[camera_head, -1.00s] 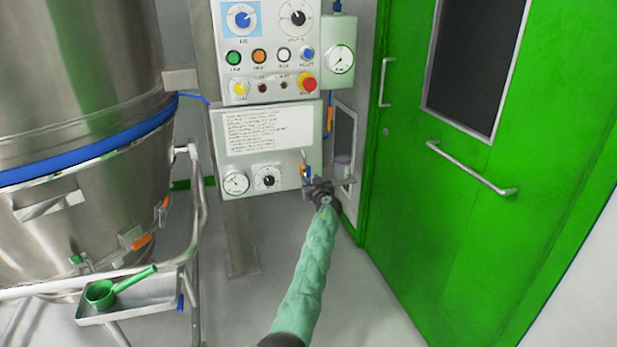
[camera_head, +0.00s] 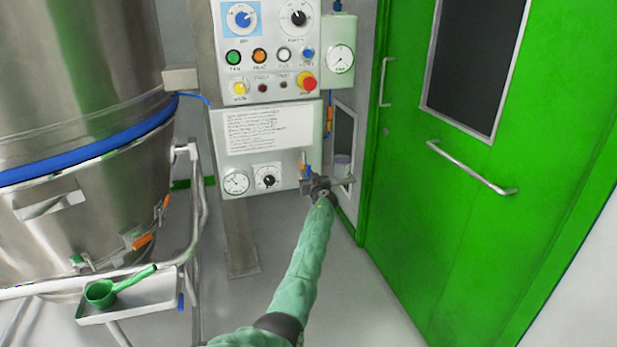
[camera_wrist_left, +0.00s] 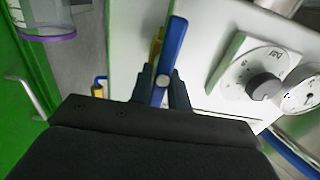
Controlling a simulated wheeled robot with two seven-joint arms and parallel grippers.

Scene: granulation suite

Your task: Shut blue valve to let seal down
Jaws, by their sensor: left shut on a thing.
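The blue valve is a blue lever handle (camera_wrist_left: 174,42) with a round pale pivot, next to a brass-yellow part (camera_wrist_left: 156,46), in the left wrist view. In the head view a small bit of blue and brass of it (camera_head: 304,170) shows at the lower right edge of the lower panel. My left gripper (camera_wrist_left: 162,88) is shut on the lever, with one dark finger on each side. In the head view the left gripper (camera_head: 309,186) partly hides the valve. My right gripper is in neither view.
The control panel (camera_head: 268,48) with knobs and buttons is above. A gauge (camera_head: 236,183) and a black dial (camera_head: 267,177) sit left of the valve. A green door (camera_head: 420,210) stands at right. A steel vessel (camera_head: 80,90) and a tray with a green scoop (camera_head: 101,294) are at left.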

